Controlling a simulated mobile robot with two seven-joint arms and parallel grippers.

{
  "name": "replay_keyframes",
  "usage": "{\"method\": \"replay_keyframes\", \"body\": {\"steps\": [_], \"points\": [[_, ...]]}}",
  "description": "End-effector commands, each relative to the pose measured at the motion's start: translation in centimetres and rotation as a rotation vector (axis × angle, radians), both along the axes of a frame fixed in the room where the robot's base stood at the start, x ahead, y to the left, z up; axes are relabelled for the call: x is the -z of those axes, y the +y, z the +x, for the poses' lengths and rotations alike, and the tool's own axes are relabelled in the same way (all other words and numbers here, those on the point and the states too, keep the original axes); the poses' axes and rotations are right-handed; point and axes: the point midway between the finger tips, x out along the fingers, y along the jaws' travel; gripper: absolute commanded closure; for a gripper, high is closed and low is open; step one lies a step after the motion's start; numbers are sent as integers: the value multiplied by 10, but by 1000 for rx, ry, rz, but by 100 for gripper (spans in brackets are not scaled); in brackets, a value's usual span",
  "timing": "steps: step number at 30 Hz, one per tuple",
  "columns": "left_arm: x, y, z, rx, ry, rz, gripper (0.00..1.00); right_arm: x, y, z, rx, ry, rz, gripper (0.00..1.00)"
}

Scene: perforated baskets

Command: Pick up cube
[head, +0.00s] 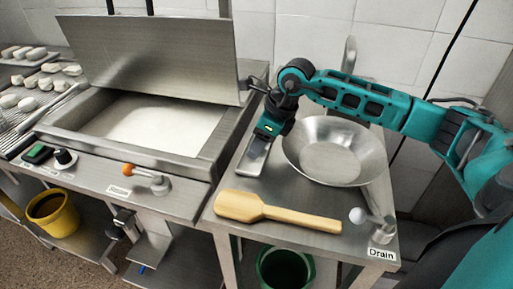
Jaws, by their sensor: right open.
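I see no thing that is clearly a cube in the head view. Several small pale blocks (48,84) with rounded edges lie on the racks at the far left; I cannot tell whether one of them is the cube. My right gripper (254,158) points down over the left part of the steel side table (292,226). It is left of the metal bowl and well to the right of the pale blocks. It is open, and nothing shows between its fingers. My left gripper is not in view.
A steel basin (207,160) with a raised lid (150,55) stands left of my right gripper. A wide metal bowl (330,165), a wooden paddle (280,212) and a drain lever (375,218) take up the side table. A yellow bucket (55,214) and a green bin (285,268) are below.

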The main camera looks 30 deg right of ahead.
Motion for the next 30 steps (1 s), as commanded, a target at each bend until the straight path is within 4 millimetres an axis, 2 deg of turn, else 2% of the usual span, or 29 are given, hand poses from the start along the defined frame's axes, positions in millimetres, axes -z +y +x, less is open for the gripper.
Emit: {"method": "replay_keyframes", "body": {"steps": [7, 23, 30], "points": [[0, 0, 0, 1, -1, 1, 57, 1, 0, 0, -1, -1, -1, 48], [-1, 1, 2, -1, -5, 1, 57, 1, 0, 0, 0, -1, -1, 98], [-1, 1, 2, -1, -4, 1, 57, 1, 0, 0, 0, -1, -1, 100]]}}
